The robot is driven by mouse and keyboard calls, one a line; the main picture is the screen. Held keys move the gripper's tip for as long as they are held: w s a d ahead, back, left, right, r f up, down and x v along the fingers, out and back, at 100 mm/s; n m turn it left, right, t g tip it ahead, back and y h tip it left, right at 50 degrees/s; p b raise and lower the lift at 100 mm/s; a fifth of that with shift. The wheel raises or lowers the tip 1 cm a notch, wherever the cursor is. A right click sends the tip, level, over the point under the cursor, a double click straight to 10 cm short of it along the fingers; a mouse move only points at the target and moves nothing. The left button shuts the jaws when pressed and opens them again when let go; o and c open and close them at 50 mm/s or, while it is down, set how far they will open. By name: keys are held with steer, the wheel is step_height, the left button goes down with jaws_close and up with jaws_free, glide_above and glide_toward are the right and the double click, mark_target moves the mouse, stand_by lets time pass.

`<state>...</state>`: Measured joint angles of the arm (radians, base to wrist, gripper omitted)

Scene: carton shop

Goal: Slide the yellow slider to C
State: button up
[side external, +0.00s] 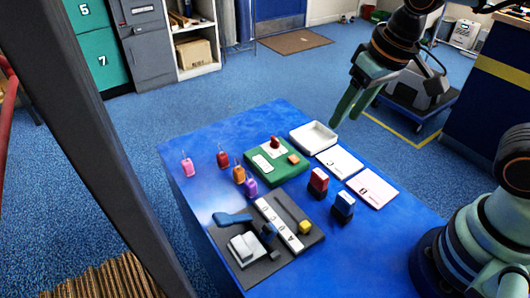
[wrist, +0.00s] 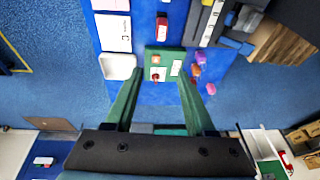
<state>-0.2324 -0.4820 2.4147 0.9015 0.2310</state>
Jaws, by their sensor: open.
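The yellow slider (side external: 305,227) is a small block on a dark grey panel (side external: 262,273) at the front of the blue table. It sits near the lower right end of a dark track, beside a white strip (side external: 278,224) with letters. The letters are too small to read surely, so I cannot tell which one it lines up with. My gripper (side external: 347,118) is open and empty, high above the table's back right side, well away from the slider. In the wrist view my gripper (wrist: 158,82) has its fingers spread; the slider cannot be made out there.
The panel also bears a blue lever (side external: 232,218) and a white switch (side external: 244,247). A green board (side external: 262,176), white tray (side external: 313,137), two white cards and red and blue blocks (side external: 318,183) lie behind. Several coloured tags stand at left. The table's front right is clear.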

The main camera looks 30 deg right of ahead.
mark_target(305, 224)
steer(key=s+a+f+g, duration=0.4)
steer(key=a+f, duration=0.4)
steer(key=a, duration=0.3)
steer(key=shift+h, duration=0.4)
step_height(305, 224, down, 12)
steer(key=shift+r, duration=0.2)
jaws_close()
stand_by(0.8)
